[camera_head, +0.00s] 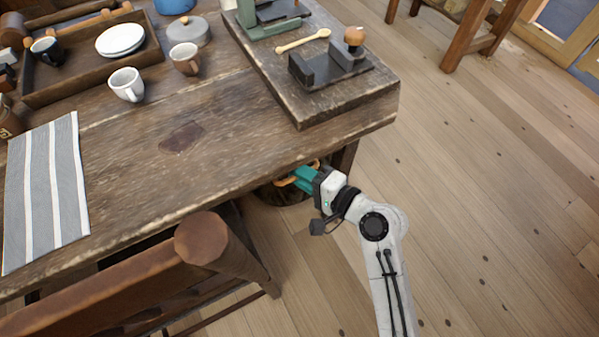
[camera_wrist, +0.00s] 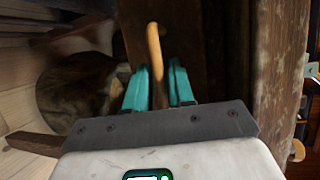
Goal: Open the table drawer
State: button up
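My gripper (camera_head: 298,178) has teal fingers and is under the front edge of the wooden table (camera_head: 240,150), near its right end. A light brown, curved handle (camera_wrist: 154,50) stands between the fingertips in the wrist view. The fingers (camera_wrist: 158,85) are close together on both sides of it and appear shut on it. In the head view part of the handle (camera_head: 284,182) shows beside the fingers. The drawer front is mostly hidden under the tabletop in the head view. Dark wood (camera_wrist: 205,45) lies behind the handle in the wrist view, and I cannot tell how far the drawer is out.
A wooden chair (camera_head: 205,240) stands at the table's front left of my arm. A round brown object (camera_wrist: 75,92) is below the table. On top are a striped cloth (camera_head: 45,190), cups (camera_head: 126,84) and a tray (camera_head: 90,75). The floor to the right is clear.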

grip_shut()
jog(key=shift+s, duration=0.1)
dwell(0.4)
